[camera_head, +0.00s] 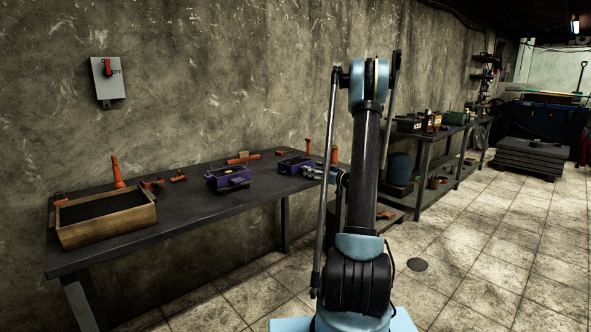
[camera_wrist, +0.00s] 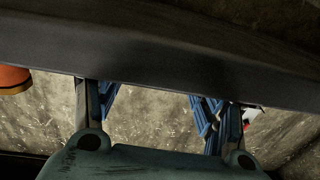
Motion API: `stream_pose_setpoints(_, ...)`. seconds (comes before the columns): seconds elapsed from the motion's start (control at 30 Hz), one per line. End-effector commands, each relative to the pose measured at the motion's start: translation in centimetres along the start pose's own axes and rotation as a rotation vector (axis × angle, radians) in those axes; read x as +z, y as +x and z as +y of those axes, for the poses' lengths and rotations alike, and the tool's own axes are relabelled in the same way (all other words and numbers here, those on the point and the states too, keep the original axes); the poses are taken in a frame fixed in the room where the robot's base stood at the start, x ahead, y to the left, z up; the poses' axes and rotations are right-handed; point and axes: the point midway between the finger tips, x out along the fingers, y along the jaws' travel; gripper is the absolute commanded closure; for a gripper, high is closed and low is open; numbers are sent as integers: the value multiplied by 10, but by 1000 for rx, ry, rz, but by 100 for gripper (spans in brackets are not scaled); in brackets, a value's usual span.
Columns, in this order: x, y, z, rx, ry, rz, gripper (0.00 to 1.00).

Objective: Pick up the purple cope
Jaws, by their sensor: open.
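Two purple boxes stand on the dark workbench (camera_head: 185,213) in the head view. One purple box (camera_head: 228,178) is near the middle of the bench. The other purple box (camera_head: 294,165) is farther right, close to my gripper (camera_head: 318,173). I cannot tell which one is the cope. My gripper looks small there and is partly hidden by my own arm. In the wrist view my gripper (camera_wrist: 158,105) has its two blue-and-dark fingers spread wide, with nothing seen between them. A dark grey band crosses above and hides the fingertips.
A wooden sand box (camera_head: 107,217) stands at the bench's left end. Orange-handled tools (camera_head: 118,172) lie or stand along the back. A grey switch box (camera_head: 107,80) is on the wall. An orange object (camera_wrist: 14,79) shows at the wrist view's left edge. Tiled floor is open at right.

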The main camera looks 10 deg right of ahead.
Motion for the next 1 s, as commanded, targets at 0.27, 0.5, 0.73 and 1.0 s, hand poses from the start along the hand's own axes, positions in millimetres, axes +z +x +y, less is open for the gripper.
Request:
stream_pose_setpoints(0.27, 0, 34, -3, 0, 1, 0, 35)
stream_pose_setpoints(0.5, 0, 35, -2, 1, 1, 0, 40)
stream_pose_setpoints(0.73, 0, 35, -2, 1, 1, 0, 92)
stream_pose_setpoints(1.0, -1, 35, -2, 1, 2, 1, 100)
